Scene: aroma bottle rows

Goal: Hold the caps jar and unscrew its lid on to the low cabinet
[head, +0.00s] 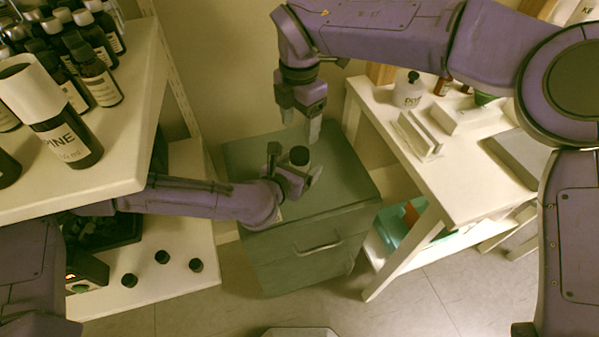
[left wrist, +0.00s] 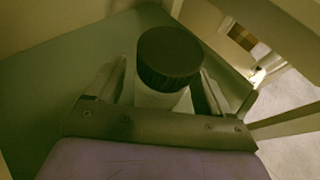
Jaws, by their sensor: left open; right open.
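The caps jar (head: 299,161) has a black ribbed lid and a pale body and stands upright on the low green cabinet (head: 345,181). In the left wrist view its lid (left wrist: 169,57) is on, and the body (left wrist: 163,97) shows below it. My left gripper (head: 296,172) is open, with a finger on either side of the jar; whether they touch it I cannot tell. My right gripper (head: 301,120) is open and empty, pointing down above and behind the jar, apart from it.
A white shelf (head: 120,185) with several dark bottles stands at the left, with loose black caps (head: 162,257) on its lower board. A white table (head: 465,180) with a white bottle (head: 408,92) stands at the right. The cabinet top around the jar is clear.

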